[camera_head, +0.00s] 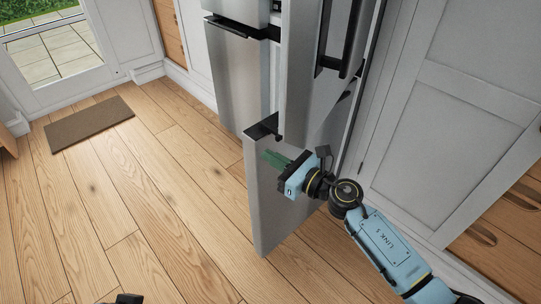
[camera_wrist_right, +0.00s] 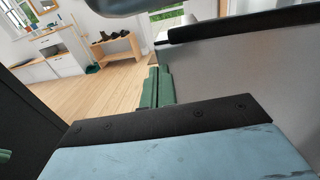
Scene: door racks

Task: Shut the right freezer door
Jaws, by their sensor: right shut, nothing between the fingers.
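The right freezer door (camera_head: 262,205) stands open in the head view, a grey panel swung out from the fridge over the floor. Its dark handle (camera_head: 263,127) is at its upper edge. My right gripper (camera_head: 274,158) is shut and empty, its green fingers overlapping the door panel in this view. Whether they touch it I cannot tell. In the right wrist view the shut green fingers (camera_wrist_right: 157,88) are beside a grey panel (camera_wrist_right: 245,75) with a dark top edge.
The upper right fridge door (camera_head: 300,75), with a long dark handle, also stands open above. The left lower door (camera_head: 238,75) looks closed. Grey cabinet doors (camera_head: 450,110) stand at right. Wooden floor (camera_head: 130,200) is clear at left, with a brown mat (camera_head: 90,123).

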